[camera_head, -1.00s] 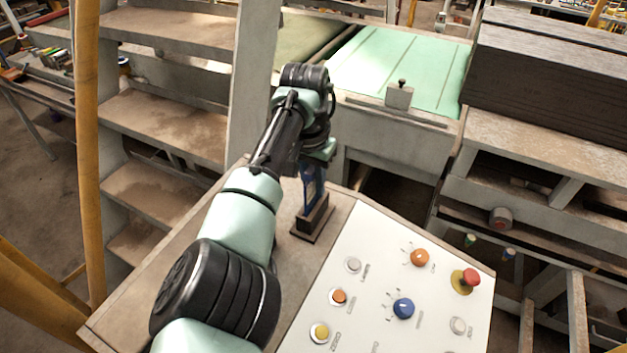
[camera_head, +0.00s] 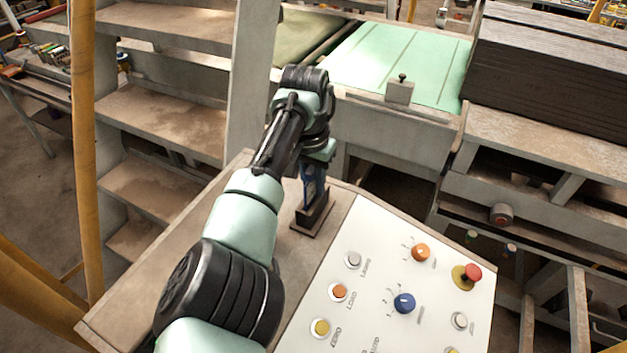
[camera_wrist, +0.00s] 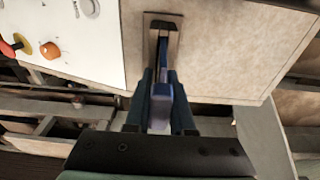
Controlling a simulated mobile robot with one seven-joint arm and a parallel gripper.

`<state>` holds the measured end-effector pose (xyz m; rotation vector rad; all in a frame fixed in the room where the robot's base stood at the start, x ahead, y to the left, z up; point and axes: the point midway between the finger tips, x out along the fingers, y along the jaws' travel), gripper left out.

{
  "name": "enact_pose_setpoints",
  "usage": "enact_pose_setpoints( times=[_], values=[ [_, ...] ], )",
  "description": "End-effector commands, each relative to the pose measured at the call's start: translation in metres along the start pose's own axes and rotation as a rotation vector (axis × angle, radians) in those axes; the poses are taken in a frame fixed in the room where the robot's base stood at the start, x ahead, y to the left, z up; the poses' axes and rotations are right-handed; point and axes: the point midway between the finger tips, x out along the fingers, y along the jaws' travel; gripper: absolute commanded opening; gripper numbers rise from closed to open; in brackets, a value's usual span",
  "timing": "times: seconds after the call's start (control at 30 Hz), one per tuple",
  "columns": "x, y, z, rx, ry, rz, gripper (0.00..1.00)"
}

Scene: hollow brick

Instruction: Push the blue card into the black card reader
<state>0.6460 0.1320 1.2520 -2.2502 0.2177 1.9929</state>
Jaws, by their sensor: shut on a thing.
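The black card reader (camera_head: 311,218) stands upright on the brown top of the console, left of the white control panel. It also shows at the top of the wrist view (camera_wrist: 174,30). My gripper (camera_wrist: 163,80) points down over the reader and is shut on the blue card (camera_wrist: 161,92). In the wrist view the card's far end meets the reader's slot. How deep it sits in the slot cannot be told. In the head view, my gripper (camera_head: 314,180) is just above the reader, and the card is hard to tell from the blue fingers.
The white panel (camera_head: 375,260) with coloured buttons and knobs lies to the right of the reader. A grey post (camera_head: 250,80) and shelves (camera_head: 160,120) stand behind and left. A green conveyor table (camera_head: 400,60) is at the back. The console top left of my arm is bare.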

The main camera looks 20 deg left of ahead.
Motion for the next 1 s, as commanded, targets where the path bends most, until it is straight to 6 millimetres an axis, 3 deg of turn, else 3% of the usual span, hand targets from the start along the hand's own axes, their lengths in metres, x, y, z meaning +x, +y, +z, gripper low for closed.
enact_pose_setpoints(
  times=[0.13, 0.17, 0.33, 0.73, 1.0],
  values=[
    [0.003, 0.000, 0.000, 0.000, 0.000, 0.000, 0.00],
    [0.003, 0.000, 0.000, 0.000, 0.000, 0.000, 0.27],
    [0.002, 0.000, 0.000, 0.000, 0.000, 0.000, 0.57],
    [-0.004, 0.000, 0.000, 0.000, 0.001, 0.000, 0.57],
    [-0.054, 0.000, -0.001, 0.001, 0.006, -0.002, 0.57]
  ],
)
